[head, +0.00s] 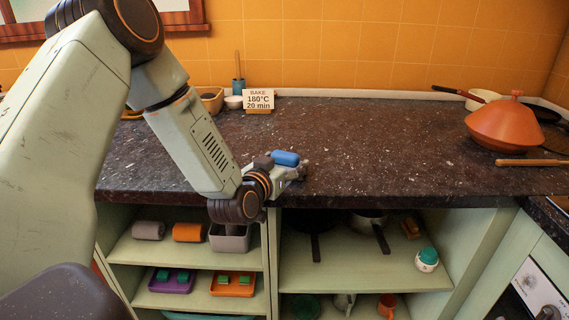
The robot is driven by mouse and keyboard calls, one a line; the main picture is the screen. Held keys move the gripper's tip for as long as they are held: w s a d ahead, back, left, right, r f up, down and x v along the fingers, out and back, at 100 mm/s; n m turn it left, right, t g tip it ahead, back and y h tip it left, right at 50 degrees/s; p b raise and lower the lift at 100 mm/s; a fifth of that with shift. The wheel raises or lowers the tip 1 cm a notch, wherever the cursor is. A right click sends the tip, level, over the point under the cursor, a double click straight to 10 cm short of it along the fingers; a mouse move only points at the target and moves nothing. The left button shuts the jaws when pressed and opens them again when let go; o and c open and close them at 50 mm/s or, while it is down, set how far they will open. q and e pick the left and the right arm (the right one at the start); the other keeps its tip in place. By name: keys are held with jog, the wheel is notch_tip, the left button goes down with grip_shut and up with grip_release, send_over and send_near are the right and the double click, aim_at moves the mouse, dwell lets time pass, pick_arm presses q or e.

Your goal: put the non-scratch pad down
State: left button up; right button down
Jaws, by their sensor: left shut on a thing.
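The non-scratch pad (285,158) shows as a small blue block just above the front part of the dark stone worktop. My left gripper (297,172) is shut on it, close to the worktop's front edge. The fingers are small and partly hidden by the wrist, and I cannot tell whether the pad touches the worktop (375,145). My right gripper is not in view.
The middle of the worktop is clear. An orange tagine (502,125) stands at the right, near a rolling pin (532,162). A recipe card (259,101) stands at the back. Open shelves below hold a purple tray (172,281), an orange tray (233,284) and pans.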

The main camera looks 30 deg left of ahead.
pick_arm(q)
jog(key=shift+f, duration=0.1)
jog(key=shift+d+f, duration=0.1)
jog(key=o, duration=1.2)
jog(key=shift+w, duration=0.1)
jog(key=shift+r, duration=0.2)
jog(key=p+v, duration=0.4)
jog(key=v, duration=0.8)
